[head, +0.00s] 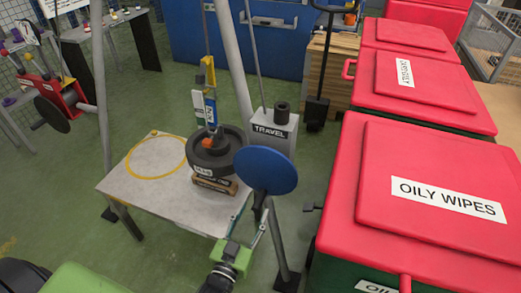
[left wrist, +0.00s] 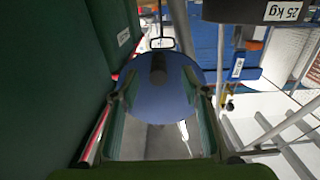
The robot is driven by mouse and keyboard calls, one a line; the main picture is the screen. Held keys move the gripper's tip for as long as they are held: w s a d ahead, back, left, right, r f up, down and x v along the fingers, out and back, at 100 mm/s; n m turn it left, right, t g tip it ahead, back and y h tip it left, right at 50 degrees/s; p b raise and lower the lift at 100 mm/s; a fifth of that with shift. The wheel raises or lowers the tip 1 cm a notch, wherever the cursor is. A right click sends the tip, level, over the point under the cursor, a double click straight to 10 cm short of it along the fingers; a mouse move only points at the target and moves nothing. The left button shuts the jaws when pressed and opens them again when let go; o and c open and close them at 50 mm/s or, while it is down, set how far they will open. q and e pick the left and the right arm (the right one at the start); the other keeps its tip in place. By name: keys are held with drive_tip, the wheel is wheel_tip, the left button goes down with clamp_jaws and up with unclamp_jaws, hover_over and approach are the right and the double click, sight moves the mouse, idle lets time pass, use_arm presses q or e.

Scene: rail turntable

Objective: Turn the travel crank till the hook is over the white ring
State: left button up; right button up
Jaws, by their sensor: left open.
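The blue crank disc (head: 265,170) stands in front of the grey box marked TRAVEL (head: 270,131). My left gripper (head: 264,212) is open just below and in front of the disc. In the left wrist view the disc (left wrist: 155,98) lies between or just beyond its fingers (left wrist: 160,95); I cannot tell if they touch it. The black 25 kg weight (head: 216,154) is on a wooden block (head: 214,185) on the table. The yellow and blue hoist block (head: 205,97) hangs above it; the hook at its lower end is hard to make out. No white ring can be made out. My right gripper is not in view.
A yellow ring (head: 157,157) is painted on the grey table (head: 140,190), left of the weight. Grey gantry legs (head: 238,70) frame the table. Red-lidded OILY WIPES bins (head: 430,235) crowd the right side. Green floor is free left of the table.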

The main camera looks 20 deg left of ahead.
use_arm(q)
drive_tip(key=shift+s+p, duration=0.55)
drive_tip(key=shift+s, duration=1.45)
drive_tip(key=s+d+f+m+g+h, duration=0.1)
drive_tip(key=s+f+g, duration=0.5)
drive_tip(key=f, duration=0.9)
drive_tip(key=s+d+f+m+g, duration=0.1)
drive_tip(key=s+f+g, duration=0.2)
drive_tip(key=s+f, duration=0.85)
drive_tip(key=s+a+f+g, duration=0.3)
drive_tip(key=s+f+g, duration=0.1)
drive_tip(key=s+f, duration=0.4)
drive_tip(key=s+a+f+g+y, duration=0.1)
drive_tip(key=s+a+f+g, duration=0.2)
drive_tip(key=s+f, duration=0.4)
drive_tip(key=s+g, duration=0.1)
drive_tip(key=s, duration=0.3)
drive_tip(key=shift+s+f, duration=0.15)
drive_tip(key=shift+f, duration=0.25)
